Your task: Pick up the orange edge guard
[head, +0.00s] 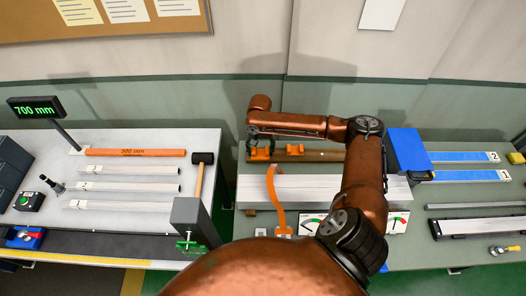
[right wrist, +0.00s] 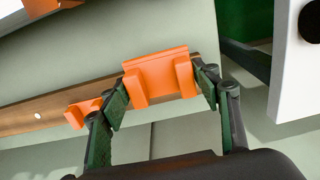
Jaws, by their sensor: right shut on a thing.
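An orange edge guard (right wrist: 158,72) with two downward legs sits between the green-padded fingers of my right gripper (right wrist: 160,86), which is shut on it. In the head view this guard (head: 261,153) is at the left end of a wooden rail (head: 324,156), below my right gripper (head: 262,139). I cannot tell whether it touches the rail. A second orange guard (head: 294,150) sits on the rail just to the right; it also shows in the right wrist view (right wrist: 82,113). My left gripper is out of view.
A silver profile block (head: 318,186) with an orange strap (head: 275,198) lies in front of the rail. A blue block (head: 408,152) stands to the right. The left table (head: 120,222) holds several profiles and a mallet (head: 201,172). A green gap separates the tables.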

